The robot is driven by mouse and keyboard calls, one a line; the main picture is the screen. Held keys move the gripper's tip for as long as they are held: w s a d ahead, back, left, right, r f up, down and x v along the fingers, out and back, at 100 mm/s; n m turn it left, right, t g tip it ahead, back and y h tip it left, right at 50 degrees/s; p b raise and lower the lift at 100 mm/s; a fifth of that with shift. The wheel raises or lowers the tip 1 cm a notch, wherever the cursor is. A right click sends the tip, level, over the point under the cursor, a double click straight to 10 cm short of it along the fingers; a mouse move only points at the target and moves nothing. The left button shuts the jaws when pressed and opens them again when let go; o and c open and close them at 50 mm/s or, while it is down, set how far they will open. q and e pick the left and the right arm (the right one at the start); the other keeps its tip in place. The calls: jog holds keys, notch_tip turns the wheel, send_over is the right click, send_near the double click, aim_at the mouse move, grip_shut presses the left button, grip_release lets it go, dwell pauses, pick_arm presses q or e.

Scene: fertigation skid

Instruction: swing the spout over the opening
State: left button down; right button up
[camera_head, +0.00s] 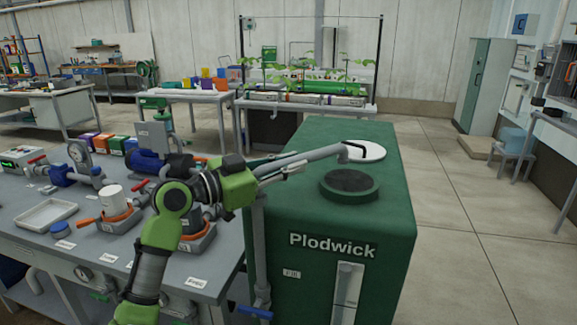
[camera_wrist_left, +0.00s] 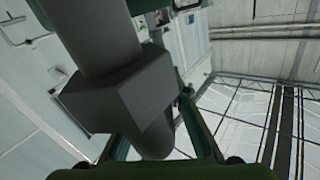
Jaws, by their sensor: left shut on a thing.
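The grey spout (camera_head: 318,156) is a pipe reaching over the top of the green Plodwick tank (camera_head: 300,140). Its bent end is by a white disc (camera_head: 370,151) on the tank top. A round opening with a raised green rim (camera_head: 350,198) and a dark inside is nearer to me, beside the spout's end and not under it. My left gripper (camera_head: 285,170) is shut on the spout, left of the opening. In the left wrist view the grey spout pipe (camera_wrist_left: 95,35), with a block on it, runs between the fingers. My right gripper is not in view.
A grey bench (camera_head: 70,262) at left carries a white tray (camera_head: 47,215), a blue pump (camera_head: 147,160) and orange-handled fittings. A plant rack (camera_head: 310,95) stands behind the tank. The floor (camera_head: 450,210) right of the tank is clear.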

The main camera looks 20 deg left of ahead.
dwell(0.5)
pick_arm(q)
jog(key=c, duration=1.9)
grip_release()
jog(key=v, duration=1.2)
jog(key=shift+a, duration=0.1)
